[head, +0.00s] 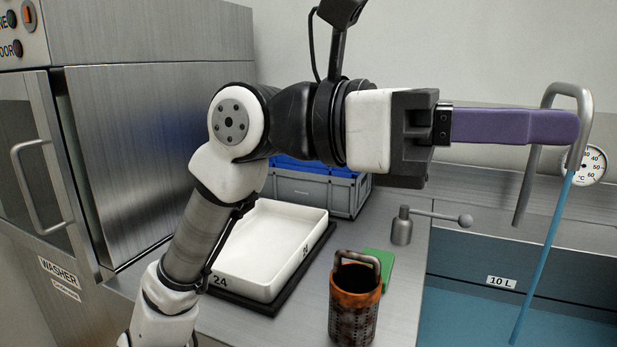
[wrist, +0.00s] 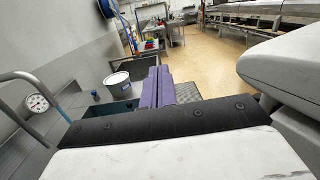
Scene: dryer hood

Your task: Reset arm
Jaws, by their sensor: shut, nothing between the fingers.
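My gripper (head: 575,128) is stretched out to the right in the head view, high above the counter and basin. Its long purple fingers lie together, shut and empty. In the wrist view the purple fingers (wrist: 158,88) also lie side by side with nothing between them. In the head view the fingertips overlap the curved metal tap (head: 584,100) at the right; I cannot tell whether they touch it. My arm spans the picture from the lower left to the upper middle.
A white tray (head: 262,287) on a black base, a rusty perforated basket (head: 353,318), a green block (head: 386,262) and a grey crate (head: 320,192) stand on the counter. The steel washer (head: 130,140) is at left. A blue basin (head: 470,310) with a dial gauge (head: 592,166) is at right.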

